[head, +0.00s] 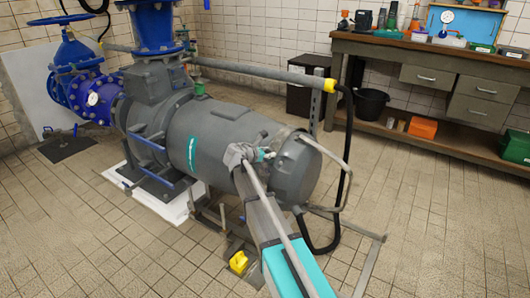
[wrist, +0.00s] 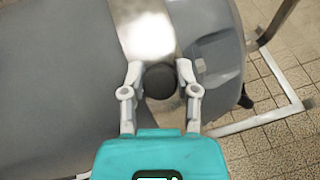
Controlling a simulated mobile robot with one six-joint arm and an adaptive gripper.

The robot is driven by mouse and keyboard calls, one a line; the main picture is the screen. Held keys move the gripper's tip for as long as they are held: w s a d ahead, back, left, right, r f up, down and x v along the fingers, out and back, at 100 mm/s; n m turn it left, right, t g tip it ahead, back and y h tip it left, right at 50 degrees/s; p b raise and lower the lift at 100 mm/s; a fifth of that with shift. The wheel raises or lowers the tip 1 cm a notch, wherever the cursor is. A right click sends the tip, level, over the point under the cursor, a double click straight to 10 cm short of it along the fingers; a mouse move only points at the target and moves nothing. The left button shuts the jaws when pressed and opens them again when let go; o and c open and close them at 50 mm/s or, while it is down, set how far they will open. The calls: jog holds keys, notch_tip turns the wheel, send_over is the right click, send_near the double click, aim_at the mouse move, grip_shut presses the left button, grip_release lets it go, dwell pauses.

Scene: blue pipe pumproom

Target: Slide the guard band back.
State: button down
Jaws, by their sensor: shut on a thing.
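The guard band (wrist: 146,34) is a shiny metal strip lying across the grey motor housing in the wrist view. A round black knob (wrist: 159,80) sits on the band. My gripper (wrist: 160,76) has one finger on each side of this knob and is shut on it. In the head view my gripper (head: 264,154) reaches the near end of the large grey motor (head: 225,140). My own arm and gripper hide most of the knob and band there. The band's full extent around the motor cannot be told.
A blue valve and pipework (head: 75,65) stand at the motor's far left end. A grey pipe (head: 250,70) and black hose (head: 347,150) run behind and right of the motor. A bent tube frame (head: 345,180) is close to its end. A workbench (head: 430,60) stands back right.

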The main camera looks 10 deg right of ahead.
jog(key=shift+s+d, duration=0.25)
jog(key=shift+s, duration=0.05)
jog(key=shift+c, duration=1.8)
grip_release()
jog(key=shift+w, duration=0.1)
jog(key=shift+w+a, duration=0.1)
jog(key=shift+a, duration=0.05)
